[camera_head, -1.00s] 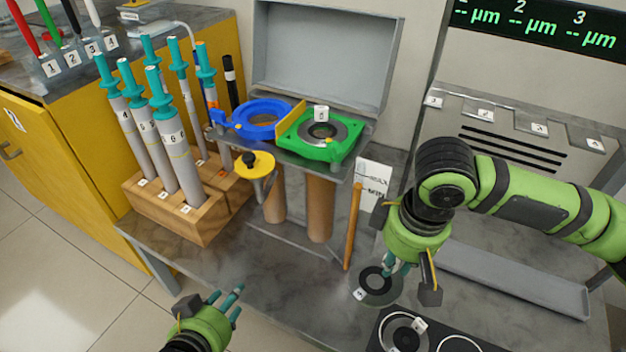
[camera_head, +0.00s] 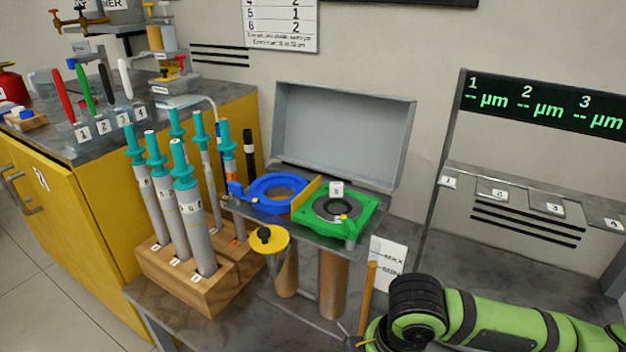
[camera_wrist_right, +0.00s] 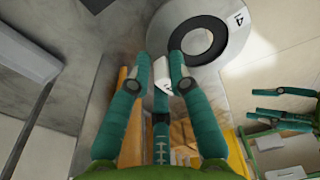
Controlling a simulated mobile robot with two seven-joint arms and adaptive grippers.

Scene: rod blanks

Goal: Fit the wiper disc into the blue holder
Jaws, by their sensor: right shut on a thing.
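The blue holder (camera_head: 254,192) is a ring-shaped frame on a raised stand in the head view; its middle holds no disc. In the right wrist view, my right gripper (camera_wrist_right: 161,68) is shut at the edge of a grey disc (camera_wrist_right: 218,66) labelled 4, with a dark inner ring. A small white piece shows between the fingertips. My left gripper (camera_wrist_right: 278,108) shows at the right of that view, fingers apart and empty. Both grippers are outside the head view, where only my right arm shows at lower right.
A green holder (camera_head: 367,207) with a labelled disc sits beside the blue one, a yellow plate between them. A wooden rack (camera_head: 208,297) of teal-topped tubes stands left. A grey open lid (camera_head: 340,135) rises behind. A yellow black-knobbed piece (camera_head: 276,242) is in front.

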